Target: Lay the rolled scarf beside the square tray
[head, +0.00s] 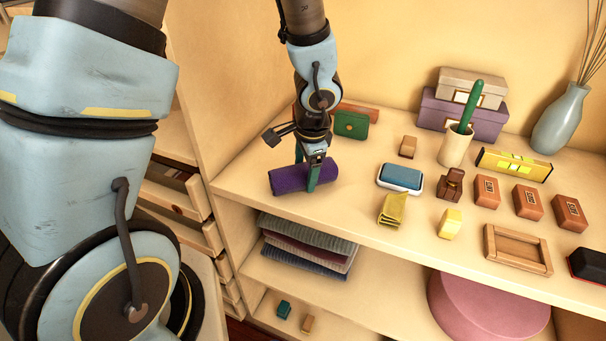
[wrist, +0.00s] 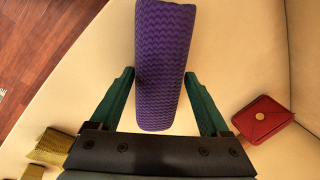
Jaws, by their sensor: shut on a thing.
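The rolled scarf, a purple patterned roll (head: 287,180), is at the left end of the shelf top. In the wrist view the scarf (wrist: 165,65) lies lengthwise between the two green fingers. My gripper (head: 313,180) points down and is shut on the scarf. I cannot tell whether the scarf touches the shelf or is just above it. A small wooden tray with a raised rim (head: 518,268), apparently the square tray, lies empty near the front edge at the right, well away from my gripper.
A blue block on a white dish (head: 381,181), a gold block (head: 391,210), a yellow block (head: 450,223) and a brown stand (head: 451,186) lie between scarf and tray. Brown boxes (head: 527,202) sit behind the tray; a dark case (head: 588,264) is right of it.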

